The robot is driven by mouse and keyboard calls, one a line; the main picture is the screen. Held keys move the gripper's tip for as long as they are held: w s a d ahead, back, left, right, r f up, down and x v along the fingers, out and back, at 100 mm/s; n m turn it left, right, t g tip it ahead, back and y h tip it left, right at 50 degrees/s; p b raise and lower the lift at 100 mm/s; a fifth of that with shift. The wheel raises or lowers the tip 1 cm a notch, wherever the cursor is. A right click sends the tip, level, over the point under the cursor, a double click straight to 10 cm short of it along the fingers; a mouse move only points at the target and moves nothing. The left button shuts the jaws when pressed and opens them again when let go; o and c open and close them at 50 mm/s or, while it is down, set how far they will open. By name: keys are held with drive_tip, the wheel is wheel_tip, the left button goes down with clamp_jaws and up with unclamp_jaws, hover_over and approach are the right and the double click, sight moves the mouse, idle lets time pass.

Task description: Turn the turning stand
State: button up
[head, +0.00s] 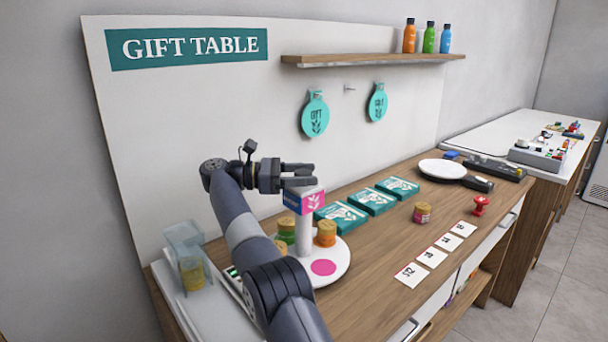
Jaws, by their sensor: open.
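The turning stand is a white round plate (338,258) on the wooden counter, with a white post (303,235) rising from it. A block with pink and blue faces (305,200) tops the post. An orange-lidded jar (326,233), a green jar (286,231) and a yellowish one partly behind my arm stand on the plate. A pink round spot (323,267) marks its front. My gripper (310,174) is open, its fingers pointing right, right above or beside the block. I cannot tell whether they touch. My arm hides the plate's left part.
Teal boxes (372,201) lie behind and right of the stand. A small jar (422,213), a red stamp-like piece (480,205) and several white cards (432,257) lie further right. A clear holder (186,256) stands left. A shelf (370,60) juts out above.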

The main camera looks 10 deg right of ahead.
wheel_tip(320, 180, up, 10)
drive_tip(key=p, duration=0.9)
drive_tip(key=shift+f, duration=0.15)
drive_tip(key=shift+f, duration=0.15)
wheel_tip(320, 180, down, 10)
drive_tip(key=b, duration=0.9)
drive_tip(key=shift+b, duration=0.4)
drive_tip(key=shift+f, duration=0.1)
drive_tip(key=shift+w+r+t, duration=0.1)
drive_tip(key=shift+r+t, duration=0.15)
drive_tip(key=shift+t, duration=0.05)
drive_tip(key=shift+n+t, duration=0.3)
drive_tip(key=shift+n, duration=0.1)
idle(1.2)
drive_tip(key=shift+f+n+t+b, duration=0.1)
drive_tip(key=shift+n+t+b, duration=0.3)
drive_tip(key=shift+t+b, duration=0.25)
